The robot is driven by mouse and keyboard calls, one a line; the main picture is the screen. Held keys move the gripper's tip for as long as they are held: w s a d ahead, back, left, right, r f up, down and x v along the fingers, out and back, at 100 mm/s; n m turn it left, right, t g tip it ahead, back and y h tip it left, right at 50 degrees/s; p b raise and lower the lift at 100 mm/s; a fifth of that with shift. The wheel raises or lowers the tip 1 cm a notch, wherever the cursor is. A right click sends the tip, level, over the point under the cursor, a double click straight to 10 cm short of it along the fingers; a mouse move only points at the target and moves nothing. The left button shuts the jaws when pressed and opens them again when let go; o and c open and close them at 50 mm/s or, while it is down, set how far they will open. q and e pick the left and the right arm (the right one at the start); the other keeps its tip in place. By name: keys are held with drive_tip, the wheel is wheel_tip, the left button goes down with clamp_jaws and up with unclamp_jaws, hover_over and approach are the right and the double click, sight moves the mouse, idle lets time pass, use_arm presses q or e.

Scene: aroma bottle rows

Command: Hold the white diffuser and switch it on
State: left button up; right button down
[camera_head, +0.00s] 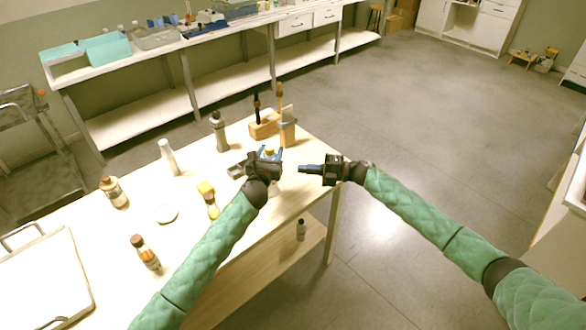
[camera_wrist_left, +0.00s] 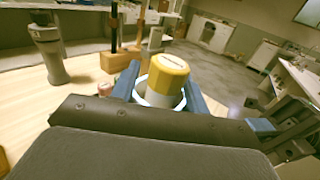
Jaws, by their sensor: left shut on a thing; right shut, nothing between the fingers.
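My right gripper (camera_head: 303,169) is shut and empty, pointing left toward the diffuser with a small gap. Its dark jaws also show at the right of the left wrist view (camera_wrist_left: 268,128). The diffuser's switch cannot be made out.
The wooden table (camera_head: 118,238) holds several bottles, including a grey one (camera_head: 220,133) and a white one (camera_head: 168,157). A wooden block (camera_head: 264,127) stands behind the left gripper. A white tray (camera_head: 45,285) lies at the left. Open floor lies right of the table.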

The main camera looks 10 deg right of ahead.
use_arm(q)
drive_tip(key=shift+a+f, duration=0.1)
drive_tip(key=shift+f, duration=0.05)
use_arm(e)
drive_tip(key=shift+s+d+f, duration=0.1)
drive_tip(key=shift+d, duration=0.5)
drive_tip(key=shift+s+d+f, duration=0.1)
drive_tip(key=shift+d, duration=0.5)
use_arm(q)
drive_tip(key=o, duration=1.1)
drive_tip(key=shift+w, duration=0.1)
drive_tip(key=shift+o, duration=0.2)
